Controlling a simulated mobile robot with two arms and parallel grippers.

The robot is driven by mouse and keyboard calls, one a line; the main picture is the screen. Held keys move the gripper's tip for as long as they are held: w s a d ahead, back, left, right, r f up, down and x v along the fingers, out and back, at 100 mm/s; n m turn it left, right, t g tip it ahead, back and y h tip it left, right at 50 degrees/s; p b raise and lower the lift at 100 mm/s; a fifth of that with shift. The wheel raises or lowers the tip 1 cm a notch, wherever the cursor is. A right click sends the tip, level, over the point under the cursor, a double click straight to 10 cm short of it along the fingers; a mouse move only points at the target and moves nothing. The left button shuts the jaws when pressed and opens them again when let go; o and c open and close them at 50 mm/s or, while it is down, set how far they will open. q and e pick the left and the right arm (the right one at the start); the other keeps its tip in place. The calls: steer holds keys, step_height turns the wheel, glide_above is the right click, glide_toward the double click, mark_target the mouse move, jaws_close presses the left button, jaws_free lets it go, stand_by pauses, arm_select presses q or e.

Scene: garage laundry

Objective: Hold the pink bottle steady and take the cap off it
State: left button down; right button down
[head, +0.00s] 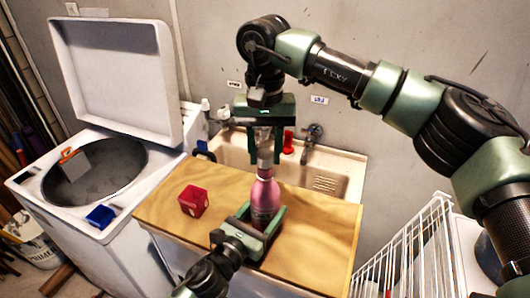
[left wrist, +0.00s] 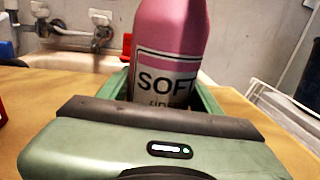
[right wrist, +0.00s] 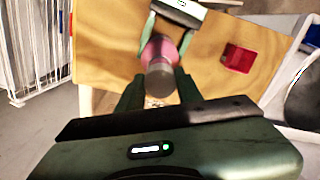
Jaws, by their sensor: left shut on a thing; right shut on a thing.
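The pink bottle (head: 264,196) stands upright on the wooden board (head: 325,225); its "SOFT" label shows in the left wrist view (left wrist: 168,55). My left gripper (head: 258,222) is shut around the bottle's lower body from the front. The greyish cap (head: 265,155) is at the bottle's top, and it also shows in the right wrist view (right wrist: 159,80). My right gripper (head: 264,147) comes down from above and is shut on the cap, with a finger on each side. The cap looks in line with the neck; I cannot tell whether it is loose.
A sink (head: 325,172) with a tap is behind. An open washer (head: 95,170) stands left, with a blue object (head: 100,216) on its edge. A white wire rack (head: 408,255) is at right.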

mark_target(265, 154)
steer(key=shift+r, duration=1.9)
arm_select(q)
steer(key=shift+c, duration=1.1)
jaws_free()
